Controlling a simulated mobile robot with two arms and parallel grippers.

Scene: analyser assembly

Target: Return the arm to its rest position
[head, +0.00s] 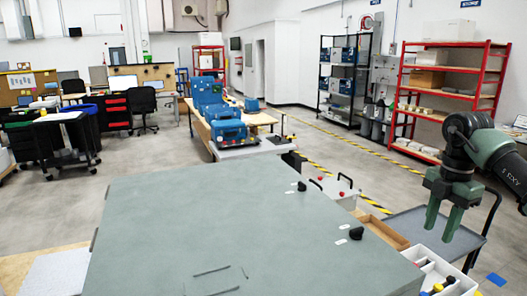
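My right arm (485,150) comes in from the right edge, with its dark green links bent. Its gripper (440,232) points downward, with a gap between its two green fingers and nothing held there. It hangs beyond the right edge of the large grey-green surface, in front of the grey cart and above the white bin area. My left arm and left gripper are not in view.
A large grey-green flat surface (230,220) with black knobs (356,233) fills the foreground. A white bin (440,272) with small parts and a grey cart (435,232) stand at right. A red shelf (455,92) is behind. Blue machines (225,120) stand on a table further back.

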